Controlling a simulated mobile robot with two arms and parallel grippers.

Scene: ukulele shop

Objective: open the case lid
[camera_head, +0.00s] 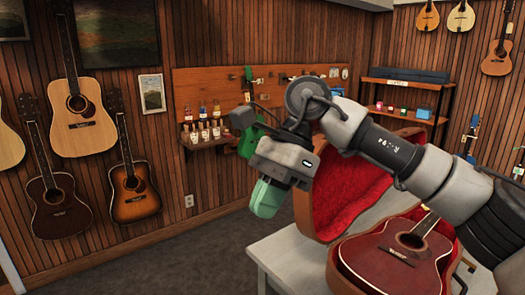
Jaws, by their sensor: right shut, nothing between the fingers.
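The instrument case (339,279) stands on a white table and holds a dark red ukulele (398,257). Its lid (345,192) is raised and stands up behind the case body, with its red plush lining showing. My right arm crosses in front of the lid and hides part of its upper edge. My right gripper (266,200), with green fingertips, is shut and empty. It appears just left of the lid's left edge; I cannot tell whether it touches the lid. My left gripper is out of view.
The white table (285,255) has bare top left of the case. Grey floor (190,262) is open to the left. Guitars hang on the left wall (78,118). A small shelf with bottles (203,135) and a wooden rack (405,95) are at the back.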

